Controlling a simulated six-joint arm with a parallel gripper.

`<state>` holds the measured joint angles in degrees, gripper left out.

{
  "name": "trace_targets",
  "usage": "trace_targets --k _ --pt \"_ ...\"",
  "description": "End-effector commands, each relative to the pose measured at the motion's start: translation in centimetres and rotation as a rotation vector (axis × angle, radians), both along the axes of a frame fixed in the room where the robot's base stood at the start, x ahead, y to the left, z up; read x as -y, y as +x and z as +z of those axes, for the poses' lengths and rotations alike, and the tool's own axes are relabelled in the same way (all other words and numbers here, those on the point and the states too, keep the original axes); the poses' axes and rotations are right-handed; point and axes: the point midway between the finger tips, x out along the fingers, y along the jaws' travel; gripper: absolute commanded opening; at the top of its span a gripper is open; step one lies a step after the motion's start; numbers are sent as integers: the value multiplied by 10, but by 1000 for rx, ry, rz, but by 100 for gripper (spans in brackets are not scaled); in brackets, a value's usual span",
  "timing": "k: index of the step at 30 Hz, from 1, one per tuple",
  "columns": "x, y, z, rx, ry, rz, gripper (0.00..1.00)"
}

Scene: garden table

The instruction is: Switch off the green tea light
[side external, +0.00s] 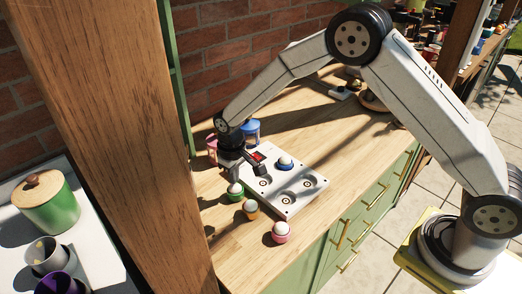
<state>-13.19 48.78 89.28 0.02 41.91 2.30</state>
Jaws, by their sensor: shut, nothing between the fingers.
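The green tea light (235,190) stands on the wooden counter at the left edge of a white board. It has a green base and a pale rounded top. My gripper (261,171) is shut and empty, low over the board's left part, just above and right of the green tea light. I cannot tell whether it touches anything. Whether the green light is lit is too small to tell.
The white board (310,183) has round recesses, and a blue tea light (285,163) sits on it. Pink (211,146) and blue (252,130) objects stand behind my gripper. A wooden post (120,130) rises at left.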

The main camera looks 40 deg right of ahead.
Motion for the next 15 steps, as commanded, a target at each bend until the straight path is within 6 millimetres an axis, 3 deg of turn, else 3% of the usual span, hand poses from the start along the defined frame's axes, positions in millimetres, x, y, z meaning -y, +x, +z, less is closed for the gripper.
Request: trace_targets --k 15 --pt "0 0 37 1 0 0 0"
